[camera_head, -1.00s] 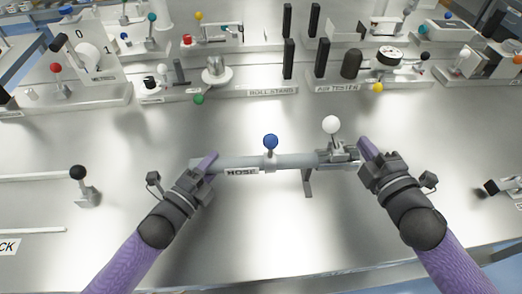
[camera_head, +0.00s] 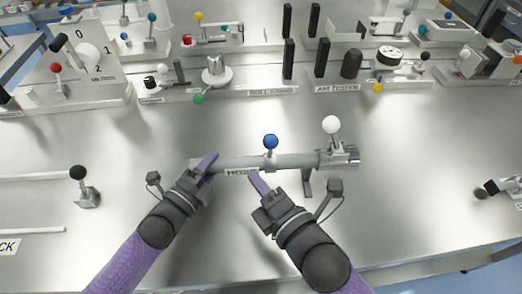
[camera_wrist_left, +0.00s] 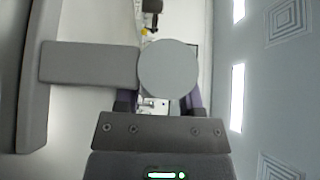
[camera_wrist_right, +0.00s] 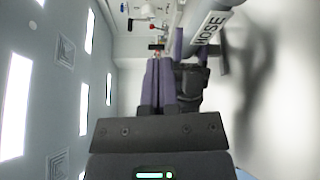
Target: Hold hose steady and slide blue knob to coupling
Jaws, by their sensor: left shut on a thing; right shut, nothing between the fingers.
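The grey hose (camera_head: 235,163) lies level across the middle of the head view, with a HOSE label on its front. The blue knob (camera_head: 270,142) stands on a collar around the hose near its middle. The coupling (camera_head: 340,157) is at the hose's right end, with a white ball knob (camera_head: 332,125) above it.
A support leg (camera_head: 308,183) stands under the hose toward the right. A black-knobbed lever (camera_head: 80,180) stands at the left. Fixtures, including the roll stand (camera_head: 272,91) and another labelled station (camera_head: 338,88), line the back. The bench between them and the hose is clear.

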